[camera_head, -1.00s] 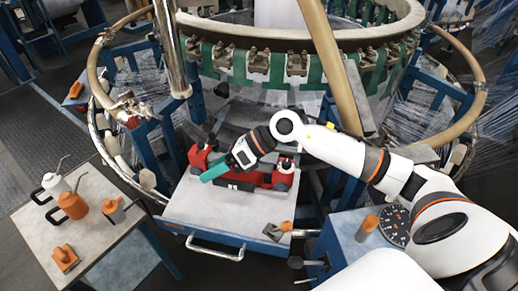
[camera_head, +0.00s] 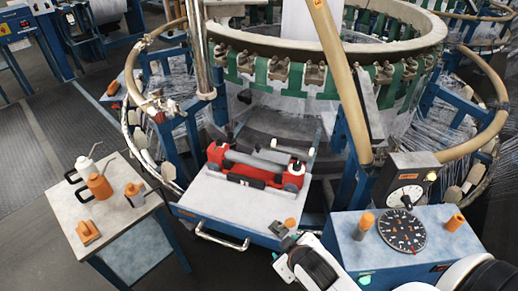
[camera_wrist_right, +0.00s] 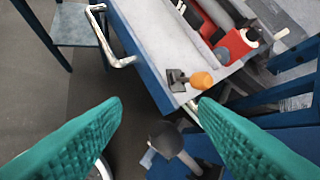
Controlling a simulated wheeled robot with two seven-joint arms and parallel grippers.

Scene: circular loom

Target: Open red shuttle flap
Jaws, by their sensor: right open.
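The red shuttle (camera_head: 216,153) lies on the pale top of the drawer table (camera_head: 205,192) in front of the loom. A grey bar runs along its top, and a thin pale lever-like piece (camera_head: 293,147) sticks up at its back right. I cannot tell how far the flap is open. The shuttle's right end also shows at the top right of the right wrist view (camera_wrist_right: 232,46). My right gripper (camera_wrist_right: 160,110) is open and empty, its teal fingers wide apart, away from the shuttle and near the table's front right corner. My left gripper is out of view.
An orange-handled scraper (camera_head: 286,226) lies at the table's front right corner. A blue console (camera_head: 345,232) with dials stands to the right. A side table (camera_head: 110,205) with orange and white oil cans stands at the left. The loom ring rises behind.

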